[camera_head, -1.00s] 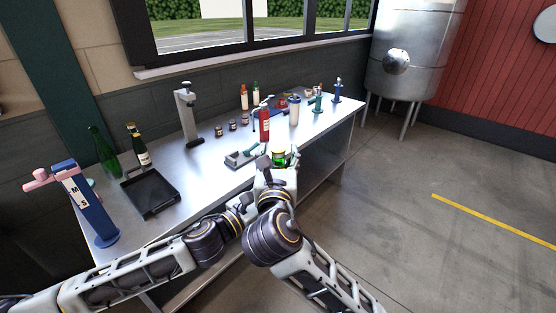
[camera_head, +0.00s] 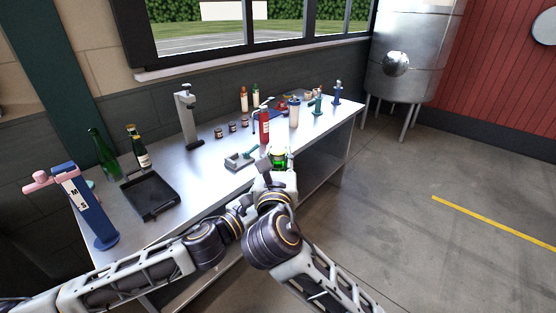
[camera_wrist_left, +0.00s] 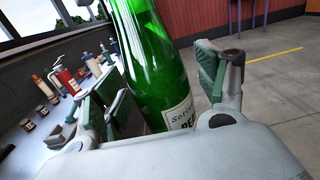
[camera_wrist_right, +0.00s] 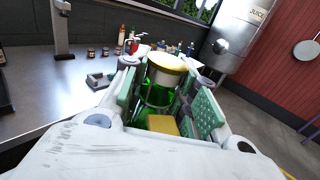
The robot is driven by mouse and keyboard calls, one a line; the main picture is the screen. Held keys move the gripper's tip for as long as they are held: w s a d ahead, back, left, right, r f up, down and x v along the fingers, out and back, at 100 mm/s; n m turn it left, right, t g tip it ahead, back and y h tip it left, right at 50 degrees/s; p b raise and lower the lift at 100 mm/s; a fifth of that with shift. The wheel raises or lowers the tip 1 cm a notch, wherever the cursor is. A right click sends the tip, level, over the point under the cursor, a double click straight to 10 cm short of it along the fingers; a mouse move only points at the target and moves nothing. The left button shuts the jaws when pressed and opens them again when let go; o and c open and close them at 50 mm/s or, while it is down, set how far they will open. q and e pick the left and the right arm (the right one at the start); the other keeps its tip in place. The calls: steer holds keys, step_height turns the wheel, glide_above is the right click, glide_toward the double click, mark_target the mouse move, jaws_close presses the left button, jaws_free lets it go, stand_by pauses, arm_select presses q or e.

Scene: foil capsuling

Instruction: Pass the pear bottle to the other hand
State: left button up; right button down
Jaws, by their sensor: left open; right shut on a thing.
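The pear bottle (camera_wrist_left: 155,65) is green glass with a pale label, partly cut off, in the left wrist view. My left gripper (camera_wrist_left: 157,80) is open, with a finger on each side of the bottle; I cannot tell whether they touch it. My right gripper (camera_head: 277,161) is shut on the bottle beside the bench's front edge. The right wrist view shows green glass and a round yellow end (camera_wrist_right: 167,64) between its fingers. In the head view only a small green and yellow part of the bottle shows, and the left gripper is hidden.
Open floor (camera_head: 420,245) lies to the right.

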arm_select(q)
steer(key=shift+a, duration=0.1)
steer(key=v, duration=1.1)
steer(key=shift+s+a, duration=0.15)
steer(key=shift+s, duration=0.05)
stand_by(1.5)
steer(key=shift+s, duration=0.1)
steer(key=shift+a+f, duration=0.1)
stand_by(0.5)
